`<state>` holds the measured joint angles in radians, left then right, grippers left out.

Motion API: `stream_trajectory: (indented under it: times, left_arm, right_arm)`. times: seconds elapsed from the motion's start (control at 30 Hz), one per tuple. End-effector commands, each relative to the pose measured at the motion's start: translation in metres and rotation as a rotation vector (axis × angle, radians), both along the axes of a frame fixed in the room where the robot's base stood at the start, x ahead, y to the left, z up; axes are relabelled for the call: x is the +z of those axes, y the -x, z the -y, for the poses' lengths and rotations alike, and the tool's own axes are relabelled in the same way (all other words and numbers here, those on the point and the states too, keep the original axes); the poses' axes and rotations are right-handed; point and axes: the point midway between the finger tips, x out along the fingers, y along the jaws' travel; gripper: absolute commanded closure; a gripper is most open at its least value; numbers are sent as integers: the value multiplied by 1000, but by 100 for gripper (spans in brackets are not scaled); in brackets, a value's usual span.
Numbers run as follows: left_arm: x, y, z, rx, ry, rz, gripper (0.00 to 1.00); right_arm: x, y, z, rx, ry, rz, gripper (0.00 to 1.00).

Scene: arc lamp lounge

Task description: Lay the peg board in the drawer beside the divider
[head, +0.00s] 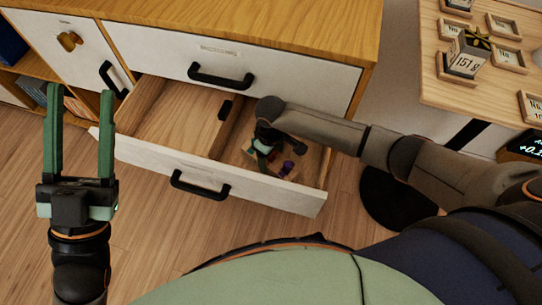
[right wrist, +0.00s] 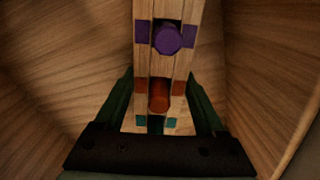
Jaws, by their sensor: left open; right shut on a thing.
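The open drawer (head: 262,190) is split by a wooden divider (head: 229,127) into a left and a right compartment. My right gripper (head: 268,156) reaches down into the right compartment. It is shut on the peg board (right wrist: 165,65), a narrow wooden piece with a purple peg, an orange-red peg and teal marks, which lies between the fingers in the right wrist view. In the head view the board is mostly hidden by the gripper; I cannot tell whether it touches the drawer floor. My left gripper (head: 80,110) is open and empty, left of the drawer.
The left compartment looks empty apart from a small black thing (head: 225,107) near the divider's far end. A closed drawer with a black handle (head: 221,79) is above. A wooden table (head: 447,91) with framed cards stands at the right. A round black base (head: 395,198) is on the floor.

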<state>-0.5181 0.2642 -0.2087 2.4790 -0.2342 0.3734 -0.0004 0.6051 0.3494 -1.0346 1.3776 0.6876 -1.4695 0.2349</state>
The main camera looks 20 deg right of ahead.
Motion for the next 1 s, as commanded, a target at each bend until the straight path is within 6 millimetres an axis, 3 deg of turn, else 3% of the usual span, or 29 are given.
stream_trajectory:
  times: [0.03,0.07,0.27,0.67,1.0]
  left_arm:
    - [0,0,0,0,0,1,47]
    - [0,0,0,-1,0,2,47]
    - [0,0,0,0,0,1,47]
    - [2,-1,0,1,2,-8,47]
    - [-70,-41,-8,66,4,-351,47]
  right_arm:
    - [-1,0,-1,0,-1,0,100]
    - [-2,0,0,0,-1,-1,24]
    - [-1,0,0,0,0,0,2]
    - [6,0,0,0,1,-1,0]
    - [41,0,0,-1,-1,0,0]
